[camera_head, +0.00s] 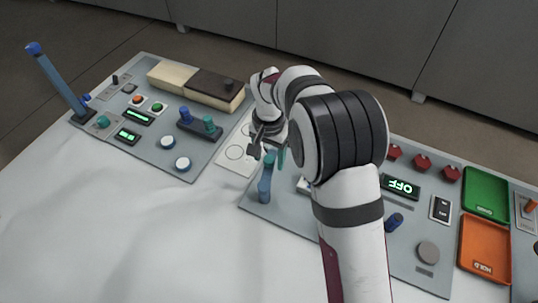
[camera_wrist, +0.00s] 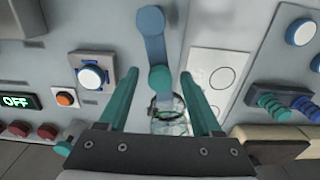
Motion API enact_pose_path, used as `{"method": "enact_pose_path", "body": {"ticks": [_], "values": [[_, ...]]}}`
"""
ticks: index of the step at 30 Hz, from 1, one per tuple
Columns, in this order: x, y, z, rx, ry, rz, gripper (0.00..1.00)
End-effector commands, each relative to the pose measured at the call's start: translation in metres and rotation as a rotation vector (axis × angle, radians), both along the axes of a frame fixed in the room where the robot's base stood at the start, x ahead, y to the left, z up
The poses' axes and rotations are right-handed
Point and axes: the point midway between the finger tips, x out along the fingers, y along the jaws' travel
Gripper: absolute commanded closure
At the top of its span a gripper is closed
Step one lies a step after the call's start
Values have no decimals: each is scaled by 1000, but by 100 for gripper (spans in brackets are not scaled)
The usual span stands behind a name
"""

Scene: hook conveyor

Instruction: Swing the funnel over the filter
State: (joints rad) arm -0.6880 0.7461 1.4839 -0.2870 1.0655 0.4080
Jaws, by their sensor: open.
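A blue swing arm (camera_head: 264,188) stands on the grey panel just below my gripper, with a teal knob (camera_wrist: 160,79) at one end and a round blue end (camera_wrist: 150,19) at the other. My gripper (camera_wrist: 160,74) is open, with its teal fingers on either side of the knob; contact cannot be told. It also shows in the head view (camera_head: 268,156). A dark ring with clear, glassy material (camera_wrist: 167,108) shows between the fingers beyond the knob. I cannot tell whether it is the funnel or the filter. My arm hides part of the panel in the head view.
A white plate with printed circles (camera_wrist: 217,77) lies beside the swing arm. A left panel (camera_head: 150,158) holds buttons, displays and a tall blue lever (camera_head: 57,80). A green tray (camera_head: 485,193) and an orange tray (camera_head: 484,247) sit at the right. The white front surface is clear.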

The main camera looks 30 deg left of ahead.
Motion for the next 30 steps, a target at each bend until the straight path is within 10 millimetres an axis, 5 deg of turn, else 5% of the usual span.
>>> {"method": "enact_pose_path", "body": {"ticks": [5,16,30], "values": [[0,0,0,0,0,0,36],[0,0,1,0,1,0,100],[0,0,1,0,1,0,100]]}}
